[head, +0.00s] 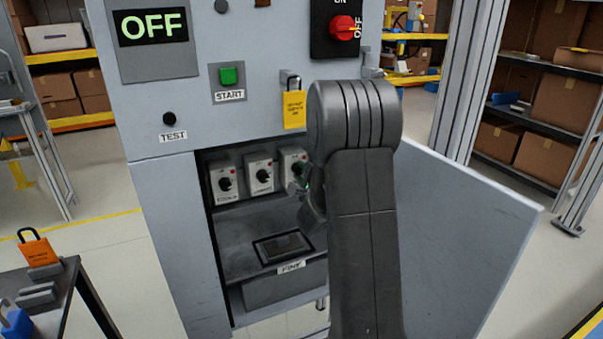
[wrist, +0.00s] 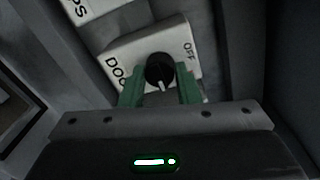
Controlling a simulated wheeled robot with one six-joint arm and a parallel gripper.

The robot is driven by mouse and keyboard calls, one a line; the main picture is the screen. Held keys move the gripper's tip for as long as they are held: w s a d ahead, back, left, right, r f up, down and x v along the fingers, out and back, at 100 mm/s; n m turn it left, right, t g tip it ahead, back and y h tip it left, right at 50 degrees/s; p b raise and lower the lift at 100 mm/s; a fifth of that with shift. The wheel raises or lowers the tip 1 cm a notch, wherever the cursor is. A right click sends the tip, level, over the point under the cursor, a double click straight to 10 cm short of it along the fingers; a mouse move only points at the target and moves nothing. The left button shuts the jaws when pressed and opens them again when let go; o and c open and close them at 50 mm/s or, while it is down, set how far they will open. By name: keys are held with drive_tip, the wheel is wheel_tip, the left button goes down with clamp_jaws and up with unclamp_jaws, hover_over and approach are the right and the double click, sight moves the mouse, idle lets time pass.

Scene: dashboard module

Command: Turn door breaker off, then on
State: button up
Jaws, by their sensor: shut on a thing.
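The door breaker (wrist: 125,52) is a pale box with a black rotary knob (wrist: 159,70), its label partly hidden and reading "DOO". "OFF" is printed on the right side of its face in the wrist view. My gripper (wrist: 160,88) has its green fingers shut on the knob from both sides. The knob's white mark points down toward my gripper in the wrist view, not at "OFF". In the head view the door breaker (head: 292,158) is the rightmost of three boxes in the open cabinet, and my arm partly covers it and my gripper (head: 303,183).
Two similar breakers (head: 222,182) (head: 260,174) stand to the left. Below is a shelf with a dark recess (head: 283,247). The cabinet door (head: 470,235) hangs open at right. Above are an "OFF" display (head: 153,27), a red switch (head: 343,27) and a yellow-tagged padlock (head: 294,108).

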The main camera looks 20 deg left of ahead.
drive_tip(key=o, duration=1)
drive_tip(key=p+v, duration=0.1)
drive_tip(key=v, duration=1.3)
drive_tip(key=shift+a, duration=0.15)
drive_tip(key=b+x, duration=0.1)
drive_tip(key=x, duration=1.2)
drive_tip(key=shift+w+a, duration=0.25)
drive_tip(key=shift+w, duration=0.05)
